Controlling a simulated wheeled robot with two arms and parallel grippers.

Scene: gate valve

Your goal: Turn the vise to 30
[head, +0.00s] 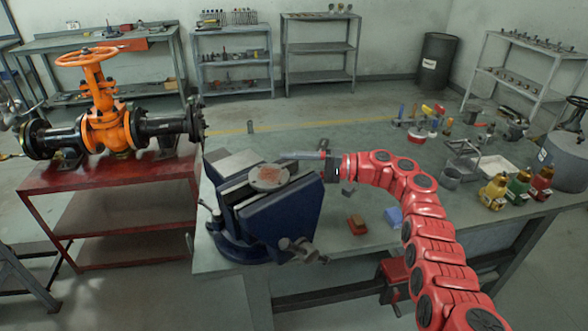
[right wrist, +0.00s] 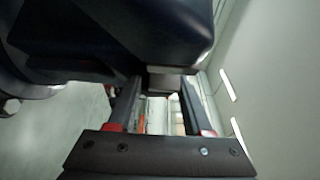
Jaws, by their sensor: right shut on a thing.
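The dark blue vise (head: 290,212) with grey metal jaws stands on the left end of the grey-green table. It sits at an angle to the table edge. I cannot read any angle mark. My left gripper is not in view.
The orange gate valve (head: 103,125) stands on a red bench (head: 95,180) to the left. Red-brown and blue blocks (head: 357,224) lie right of the vise. Bottles (head: 518,188), a white tray (head: 497,167) and small tools are at the table's right.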

